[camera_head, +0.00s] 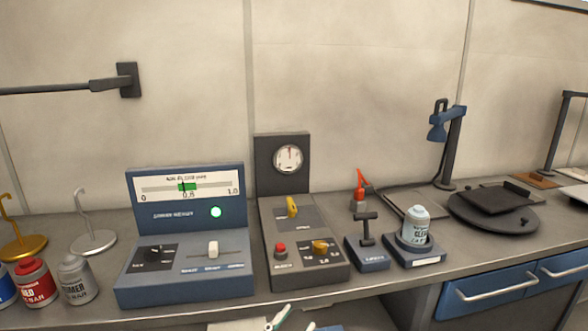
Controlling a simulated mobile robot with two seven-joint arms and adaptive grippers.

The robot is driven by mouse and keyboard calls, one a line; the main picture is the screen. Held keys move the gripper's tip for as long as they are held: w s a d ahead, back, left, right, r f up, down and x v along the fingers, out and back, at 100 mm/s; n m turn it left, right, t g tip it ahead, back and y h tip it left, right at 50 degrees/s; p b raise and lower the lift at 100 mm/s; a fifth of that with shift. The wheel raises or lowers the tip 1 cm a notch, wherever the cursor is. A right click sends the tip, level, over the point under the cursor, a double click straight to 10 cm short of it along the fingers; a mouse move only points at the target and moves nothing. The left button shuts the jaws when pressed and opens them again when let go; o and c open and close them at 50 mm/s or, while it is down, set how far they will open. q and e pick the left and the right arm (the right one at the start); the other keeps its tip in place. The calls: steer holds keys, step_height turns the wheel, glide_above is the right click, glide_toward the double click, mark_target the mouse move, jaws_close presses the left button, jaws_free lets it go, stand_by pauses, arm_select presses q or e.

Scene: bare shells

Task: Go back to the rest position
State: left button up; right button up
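My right gripper is not in view.
A bench (205,313) runs across the view. Blue drawers (487,292) are below right.

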arm_select(q)
steer(key=s+a+f+n+g+y, duration=0.1)
steer(key=s+a+f+n+y, duration=0.15)
steer(key=a+f, duration=0.4)
steer(key=s+a+f+n+g+y, duration=0.1)
steer(key=s+a+f+n+y, duration=0.2)
steer(key=f, duration=0.6)
steer(key=s+a+f+g+y, duration=0.4)
steer(key=s+a+f, duration=0.6)
steer(key=s+f, duration=0.3)
steer(key=shift+a+f+n+g, duration=0.2)
steer(key=shift+f+n+g, duration=0.15)
steer(key=shift+f, duration=0.25)
